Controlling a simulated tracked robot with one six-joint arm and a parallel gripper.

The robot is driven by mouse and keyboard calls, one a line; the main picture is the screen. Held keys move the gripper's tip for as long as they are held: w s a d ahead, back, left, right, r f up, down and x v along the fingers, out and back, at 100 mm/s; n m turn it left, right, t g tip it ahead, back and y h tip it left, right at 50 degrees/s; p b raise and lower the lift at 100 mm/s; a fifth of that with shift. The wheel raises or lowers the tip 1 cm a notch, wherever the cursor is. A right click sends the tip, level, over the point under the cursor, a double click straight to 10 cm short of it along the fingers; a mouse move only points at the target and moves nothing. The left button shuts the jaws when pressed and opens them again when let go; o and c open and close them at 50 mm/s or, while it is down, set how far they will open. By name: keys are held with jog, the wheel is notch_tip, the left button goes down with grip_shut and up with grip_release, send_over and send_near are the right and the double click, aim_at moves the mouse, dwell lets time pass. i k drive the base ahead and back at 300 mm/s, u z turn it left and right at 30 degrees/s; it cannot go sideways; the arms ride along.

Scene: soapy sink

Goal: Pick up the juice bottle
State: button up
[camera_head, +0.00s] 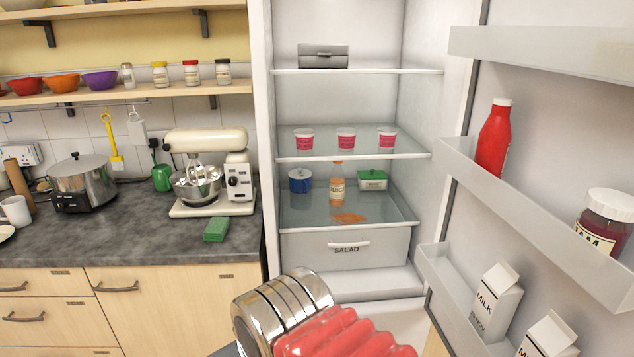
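The juice bottle (337,186) is orange with a pale label and an orange cap. It stands upright on the lower fridge shelf (300,214), between a blue lidded pot (300,181) and a white box with a green lid (373,180). An orange spill (348,217) lies on the shelf in front of it. Silver and red ribbed parts, seemingly of my own arm, show at the bottom centre, well short of the fridge shelf. No gripper fingers can be made out, and nothing touches the bottle.
The fridge door stands open at right, with a red bottle (495,138), jam jar (605,219) and milk cartons (495,297) in its racks. Pink cups (346,138) stand on the shelf above. A salad drawer (346,250) is below. The counter with a mixer (213,167) is left.

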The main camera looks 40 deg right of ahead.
aim_at(337, 188)
jog(key=z, duration=0.2)
jog(key=i, duration=1.1)
jog(key=z, duration=0.4)
